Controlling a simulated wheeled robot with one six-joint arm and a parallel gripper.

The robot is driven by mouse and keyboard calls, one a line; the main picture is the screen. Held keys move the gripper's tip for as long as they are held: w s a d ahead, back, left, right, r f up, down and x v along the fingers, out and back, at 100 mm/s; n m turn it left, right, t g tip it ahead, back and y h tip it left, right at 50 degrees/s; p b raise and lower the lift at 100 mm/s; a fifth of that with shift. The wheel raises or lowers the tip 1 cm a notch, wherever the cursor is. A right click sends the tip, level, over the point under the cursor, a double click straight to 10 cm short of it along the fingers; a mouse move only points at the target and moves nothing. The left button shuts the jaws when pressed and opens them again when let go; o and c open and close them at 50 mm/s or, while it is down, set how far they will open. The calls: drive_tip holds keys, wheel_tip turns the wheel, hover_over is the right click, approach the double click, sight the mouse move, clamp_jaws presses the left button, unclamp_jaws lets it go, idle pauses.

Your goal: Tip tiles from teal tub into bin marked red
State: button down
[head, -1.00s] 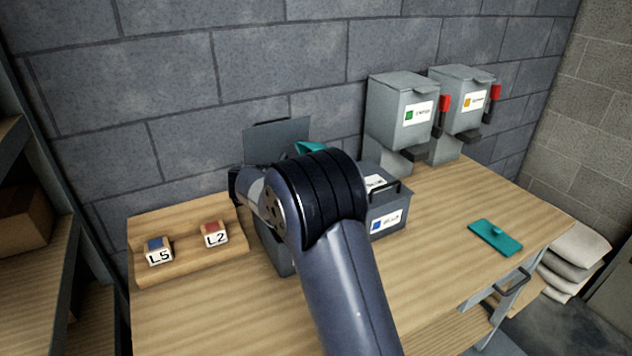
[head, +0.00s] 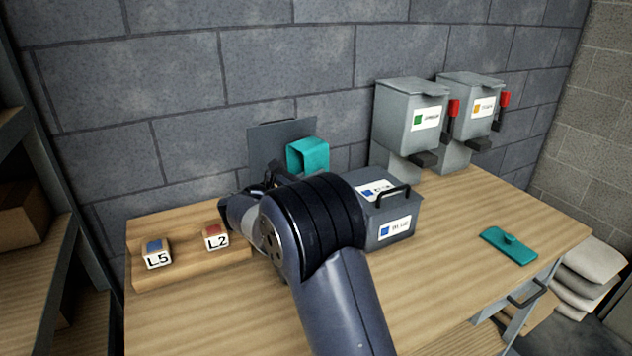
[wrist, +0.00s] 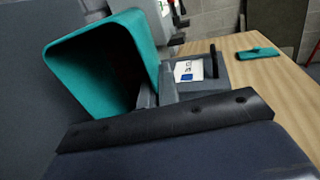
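The teal tub (head: 308,156) is in my gripper (head: 272,180), raised in front of an upright grey lid (head: 262,142). In the wrist view the tub (wrist: 122,30) is tilted, its open mouth toward the camera and its inside dark; I cannot see tiles in it. The gripper fingers (wrist: 155,92) are at its right side and appear shut on its wall. The open bin below the raised lid is hidden by my arm, and no red bin label is readable.
A closed grey bin marked BLUE (head: 392,232) stands right of my arm. Two grey dispensers (head: 412,118) with red handles stand behind. A teal lid (head: 509,245) lies on the right of the bench. A wooden rack (head: 190,262) holds blocks L5 (head: 157,254) and L2 (head: 215,238).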

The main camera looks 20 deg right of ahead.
drive_tip(key=shift+s+a+r+t+h+b, duration=0.1)
drive_tip(key=shift+s+a+t+h+b, duration=0.1)
drive_tip(key=shift+a+t+h+b, duration=0.3)
drive_tip(key=shift+s+a+r+t+h+b, duration=0.1)
drive_tip(key=shift+s+a+h+b, duration=0.1)
drive_tip(key=shift+h+b, duration=0.45)
drive_tip(key=shift+a+r, duration=0.1)
idle(1.4)
